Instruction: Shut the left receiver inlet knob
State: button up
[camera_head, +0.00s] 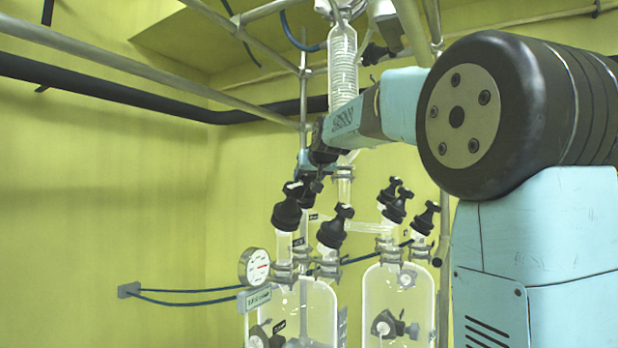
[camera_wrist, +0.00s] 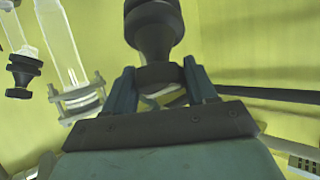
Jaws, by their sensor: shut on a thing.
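The left glass receiver (camera_head: 312,310) stands low in the head view with several black knobs on its top. My gripper (camera_wrist: 160,72) is shut on a black knob (camera_wrist: 154,32) in the wrist view, with one blue-grey finger on each side of its lower collar. In the head view my gripper (camera_head: 308,182) is at the upper left knob cluster, beside a large tilted black knob (camera_head: 287,212). The overlap there partly hides the fingertips and the held knob. I cannot read a label or tell how far the knob is turned.
Another black knob (camera_head: 334,228) stands close at the right. The right receiver (camera_head: 398,305) has several knobs of its own. A pressure gauge (camera_head: 255,267) is at the left. A glass coil column (camera_head: 342,65) and metal rails are above. Free room lies left.

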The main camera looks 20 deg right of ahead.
dwell(0.4)
jog(key=o, duration=1)
jog(key=v, duration=1.3)
jog(key=shift+s, duration=0.35)
